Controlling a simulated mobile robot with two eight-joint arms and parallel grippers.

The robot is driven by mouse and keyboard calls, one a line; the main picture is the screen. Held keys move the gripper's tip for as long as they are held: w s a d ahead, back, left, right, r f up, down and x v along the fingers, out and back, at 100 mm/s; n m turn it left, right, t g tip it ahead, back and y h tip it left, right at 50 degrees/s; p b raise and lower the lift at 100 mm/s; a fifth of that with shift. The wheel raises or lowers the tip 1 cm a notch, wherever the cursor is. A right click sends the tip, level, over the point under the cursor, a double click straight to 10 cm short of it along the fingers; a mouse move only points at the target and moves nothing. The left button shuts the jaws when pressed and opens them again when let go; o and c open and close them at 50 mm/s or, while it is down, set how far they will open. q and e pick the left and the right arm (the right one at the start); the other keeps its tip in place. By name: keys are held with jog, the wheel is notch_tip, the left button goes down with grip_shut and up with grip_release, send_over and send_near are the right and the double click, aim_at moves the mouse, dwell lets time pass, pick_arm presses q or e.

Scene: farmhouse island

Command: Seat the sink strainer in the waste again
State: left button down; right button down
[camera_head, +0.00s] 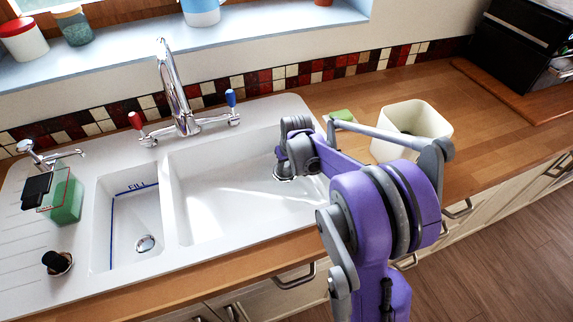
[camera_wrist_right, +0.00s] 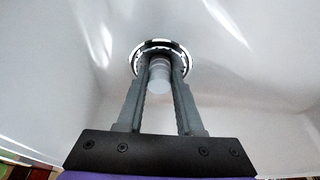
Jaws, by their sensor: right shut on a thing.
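My right gripper (camera_head: 283,168) reaches down into the large sink basin (camera_head: 215,205), at its right end. In the right wrist view its two fingers (camera_wrist_right: 160,75) are shut on the pale grey knob of the sink strainer (camera_wrist_right: 159,77). A dark ring with a bright metal rim, the waste (camera_wrist_right: 141,49), surrounds the fingertips and knob. In the head view only a bit of this metal rim shows under the gripper. The fingers hide much of the strainer, so I cannot tell whether it sits flush or slightly above the waste. My left gripper is not in view.
A chrome tap (camera_head: 172,85) with red and blue handles stands behind the basins. The small basin (camera_head: 120,215) has its own drain (camera_head: 145,243). A cream bin (camera_head: 415,122) and a green sponge (camera_head: 343,115) stand on the wooden worktop beside my right arm.

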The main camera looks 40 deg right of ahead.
jog(key=shift+f, duration=0.2)
jog(key=shift+c, duration=2.4)
grip_release()
jog(key=v, duration=1.1)
jog(key=shift+p, duration=0.3)
jog(key=shift+a, duration=0.1)
